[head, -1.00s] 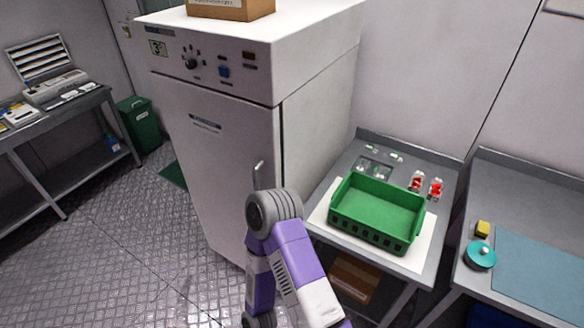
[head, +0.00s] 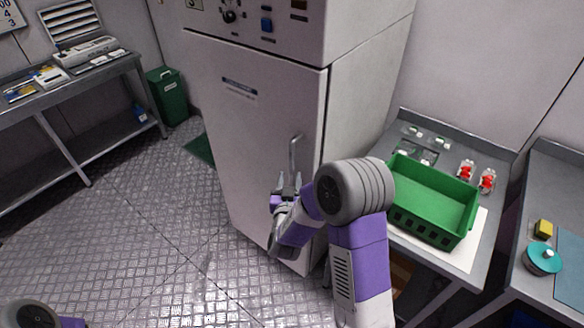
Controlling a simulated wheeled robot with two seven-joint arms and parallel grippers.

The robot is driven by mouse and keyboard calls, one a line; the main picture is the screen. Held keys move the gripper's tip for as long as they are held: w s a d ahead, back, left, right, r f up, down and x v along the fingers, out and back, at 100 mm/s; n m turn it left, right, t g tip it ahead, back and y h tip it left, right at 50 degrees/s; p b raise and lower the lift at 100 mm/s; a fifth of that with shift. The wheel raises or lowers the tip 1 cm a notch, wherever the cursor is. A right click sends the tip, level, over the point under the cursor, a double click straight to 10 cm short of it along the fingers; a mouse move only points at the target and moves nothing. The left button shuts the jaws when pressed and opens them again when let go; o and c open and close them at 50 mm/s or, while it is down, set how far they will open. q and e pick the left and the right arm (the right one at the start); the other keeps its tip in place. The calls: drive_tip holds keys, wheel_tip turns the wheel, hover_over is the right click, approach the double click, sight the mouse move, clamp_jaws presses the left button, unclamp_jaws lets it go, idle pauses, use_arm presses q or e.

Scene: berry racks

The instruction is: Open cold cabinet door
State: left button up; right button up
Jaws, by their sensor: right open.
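The cold cabinet (head: 370,60) is a tall white unit with a knob and a blue switch on its top panel. Its door (head: 250,140) is shut, and a grey vertical handle (head: 293,155) sits near the door's right edge. My right gripper (head: 287,182) is open, in front of the door at the handle's lower end. I cannot tell whether it touches the handle. My right arm hides the lower right part of the door. Only a part of my left arm shows at the bottom left; its gripper is out of view.
A green crate (head: 432,196) stands on a metal bench right of the cabinet, with red-filled punnets (head: 466,170) beside it. A teal-lidded pot (head: 543,258) is on the far right bench. A green bin (head: 167,97) stands left. The floor (head: 140,220) before the door is clear.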

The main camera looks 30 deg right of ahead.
sight(292, 164)
drive_tip(key=x, duration=0.7)
drive_tip(key=shift+w+d+r, duration=0.15)
drive_tip(key=shift+d+r, duration=0.05)
drive_tip(key=shift+c, duration=0.3)
clamp_jaws()
